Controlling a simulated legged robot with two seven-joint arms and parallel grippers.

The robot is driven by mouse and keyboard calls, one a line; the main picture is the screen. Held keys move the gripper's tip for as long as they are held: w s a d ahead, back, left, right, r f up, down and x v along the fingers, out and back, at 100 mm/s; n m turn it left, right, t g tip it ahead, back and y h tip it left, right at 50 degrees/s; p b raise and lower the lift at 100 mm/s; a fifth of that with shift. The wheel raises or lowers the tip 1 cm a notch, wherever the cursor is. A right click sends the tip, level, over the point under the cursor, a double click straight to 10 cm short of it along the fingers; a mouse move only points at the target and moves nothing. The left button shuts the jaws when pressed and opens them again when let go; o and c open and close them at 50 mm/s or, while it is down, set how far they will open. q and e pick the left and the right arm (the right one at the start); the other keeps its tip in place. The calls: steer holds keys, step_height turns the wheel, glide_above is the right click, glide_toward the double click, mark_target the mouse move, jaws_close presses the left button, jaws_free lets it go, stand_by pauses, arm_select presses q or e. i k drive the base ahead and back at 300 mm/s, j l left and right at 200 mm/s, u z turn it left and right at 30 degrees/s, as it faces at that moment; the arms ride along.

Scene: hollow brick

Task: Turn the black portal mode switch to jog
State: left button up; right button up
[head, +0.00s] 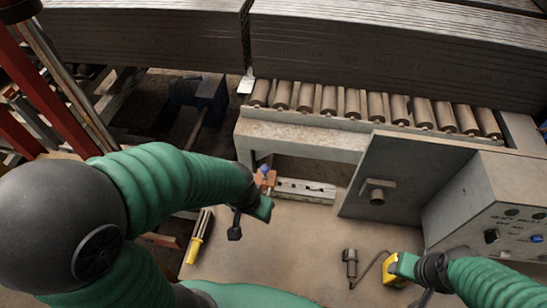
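A grey control box (472,207) stands at the right, with lettering too small to read. A black switch (491,236) sits on its front panel, with a blue knob (536,238) to its right. The switch's pointer position is too small to read. My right gripper (408,282) is at the lower right, left of and below the panel, apart from the switch. My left gripper (250,219) is near the middle, far left of the box. I cannot tell whether either gripper is open or shut, and I see nothing clearly held.
A yellow object (390,275) lies beside my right gripper, joined by a cable to a grey cylinder (350,262). A yellow-handled tool (197,238) lies at the lower left. A roller conveyor (375,107) crosses behind. A grey plate (395,165) juts out left of the box.

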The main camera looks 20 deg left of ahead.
mark_target(491, 235)
steer(key=z, duration=1.25)
